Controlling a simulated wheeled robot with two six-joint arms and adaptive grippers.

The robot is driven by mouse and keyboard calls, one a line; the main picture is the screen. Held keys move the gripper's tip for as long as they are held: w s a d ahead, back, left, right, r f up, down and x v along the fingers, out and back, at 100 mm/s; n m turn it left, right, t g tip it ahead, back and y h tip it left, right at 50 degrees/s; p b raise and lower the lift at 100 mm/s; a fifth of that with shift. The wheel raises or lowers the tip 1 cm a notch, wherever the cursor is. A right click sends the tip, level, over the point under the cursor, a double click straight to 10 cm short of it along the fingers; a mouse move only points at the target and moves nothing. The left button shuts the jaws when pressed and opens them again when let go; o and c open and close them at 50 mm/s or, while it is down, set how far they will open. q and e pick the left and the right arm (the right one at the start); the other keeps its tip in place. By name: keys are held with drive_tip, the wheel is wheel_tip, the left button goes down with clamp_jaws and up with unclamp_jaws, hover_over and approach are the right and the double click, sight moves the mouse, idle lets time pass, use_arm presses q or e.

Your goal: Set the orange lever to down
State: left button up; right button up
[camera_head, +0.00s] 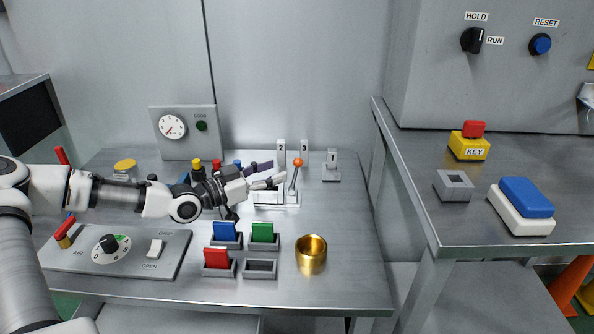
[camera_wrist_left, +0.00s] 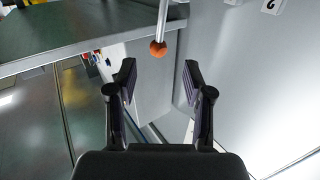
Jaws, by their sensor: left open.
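The orange lever shows as an orange ball knob (camera_head: 298,162) on a thin metal rod that rises from a pale base on the table. The rod stands nearly upright and leans a little right in the head view. In the left wrist view the orange knob (camera_wrist_left: 158,48) lies just beyond the fingertips, near the middle between them. My left gripper (camera_head: 270,175) is open and empty, just left of the lever and apart from it. Its two spread fingers (camera_wrist_left: 158,78) also show in the left wrist view. My right gripper is not in view.
White number tags (camera_head: 304,150) stand behind the lever. A brass cup (camera_head: 311,252), blue, green and red blocks in grey holders (camera_head: 260,270), and a control panel (camera_head: 150,258) lie in front. A side bench (camera_head: 420,180) stands right.

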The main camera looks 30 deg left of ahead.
sight(294, 162)
use_arm(q)
drive_tip(key=b+x, duration=0.3)
drive_tip(key=x, duration=0.3)
drive_tip(key=shift+w+d+f+b, duration=0.1)
drive_tip(key=shift+d+b, duration=0.05)
drive_tip(key=shift+b, duration=0.25)
drive_tip(key=shift+w+d, duration=0.25)
drive_tip(key=shift+w, duration=0.35)
drive_tip(key=shift+r, duration=0.2)
clamp_jaws()
